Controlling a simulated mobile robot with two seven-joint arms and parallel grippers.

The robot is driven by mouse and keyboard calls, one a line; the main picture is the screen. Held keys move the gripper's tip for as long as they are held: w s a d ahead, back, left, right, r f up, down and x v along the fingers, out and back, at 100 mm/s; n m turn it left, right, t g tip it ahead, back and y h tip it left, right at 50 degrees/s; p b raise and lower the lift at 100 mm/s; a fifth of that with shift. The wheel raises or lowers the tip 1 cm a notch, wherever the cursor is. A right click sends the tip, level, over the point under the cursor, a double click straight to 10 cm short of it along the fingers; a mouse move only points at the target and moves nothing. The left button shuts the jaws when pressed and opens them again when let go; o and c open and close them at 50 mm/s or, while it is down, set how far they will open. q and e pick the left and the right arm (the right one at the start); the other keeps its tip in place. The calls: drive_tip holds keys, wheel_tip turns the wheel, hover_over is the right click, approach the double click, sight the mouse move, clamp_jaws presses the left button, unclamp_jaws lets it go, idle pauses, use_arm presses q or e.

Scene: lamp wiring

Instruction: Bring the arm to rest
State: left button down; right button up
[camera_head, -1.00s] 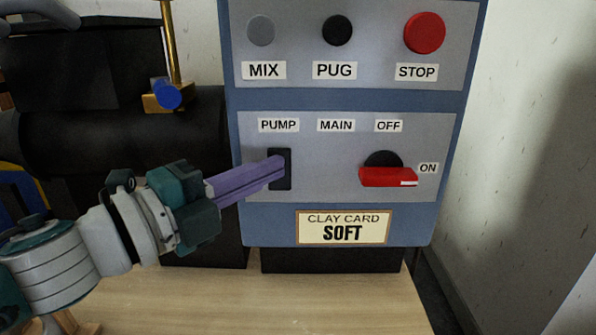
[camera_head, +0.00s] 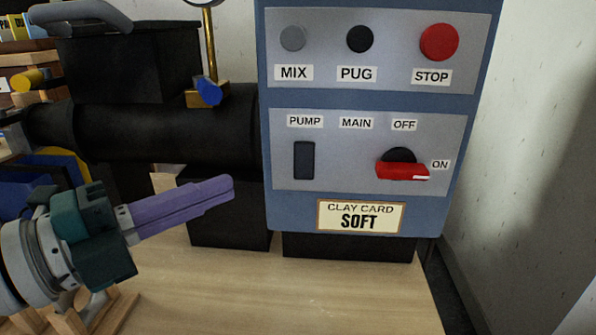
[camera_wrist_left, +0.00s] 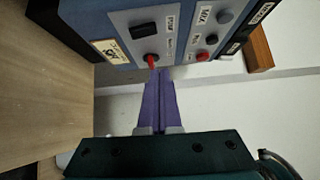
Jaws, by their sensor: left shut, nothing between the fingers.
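My left gripper (camera_head: 228,184) comes in from the left, its purple fingers shut together with nothing between them. It is in the air above the wooden table, left of the blue control panel (camera_head: 452,200) and apart from it. In the left wrist view the shut fingers (camera_wrist_left: 158,78) point toward the panel (camera_wrist_left: 85,22). The dark PUMP rocker switch (camera_head: 304,160) is fully uncovered. The red MAIN knob (camera_head: 402,171) has its white-marked end toward ON. My right gripper does not show.
A black machine body (camera_head: 150,130) with a brass rod and blue handle (camera_head: 209,91) stands behind the gripper. Wooden pieces (camera_head: 105,315) lie at lower left. The table (camera_head: 300,290) in front of the panel is clear. A pale wall (camera_head: 500,140) is at right.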

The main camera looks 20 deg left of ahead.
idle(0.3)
use_arm(q)
drive_tip(key=s+a+r+n+g+y+p, duration=0.15)
drive_tip(key=a+r+n+y+p, duration=0.35)
drive_tip(key=r+n+y+p, duration=0.75)
drive_tip(key=s+d+r+n+g+h+p, duration=0.1)
drive_tip(key=s+d+r+n+g+p, duration=0.1)
drive_tip(key=s+n+g+p, duration=0.3)
drive_tip(key=s+d+r+n+g+h+p, duration=0.1)
drive_tip(key=s+d+r+g+h+p, duration=0.15)
drive_tip(key=s+p, duration=0.35)
drive_tip(key=s+d+r+n+g+h+p, duration=0.1)
drive_tip(key=s+d+n+g+p, duration=0.25)
drive_tip(key=s+p, duration=0.25)
wheel_tip(320, 180, up, 35)
drive_tip(key=a+p, duration=0.1)
drive_tip(key=p, duration=3.3)
drive_tip(key=shift+w+f+y, duration=0.15)
drive_tip(key=shift+w+y, duration=0.15)
drive_tip(key=shift+a, duration=0.1)
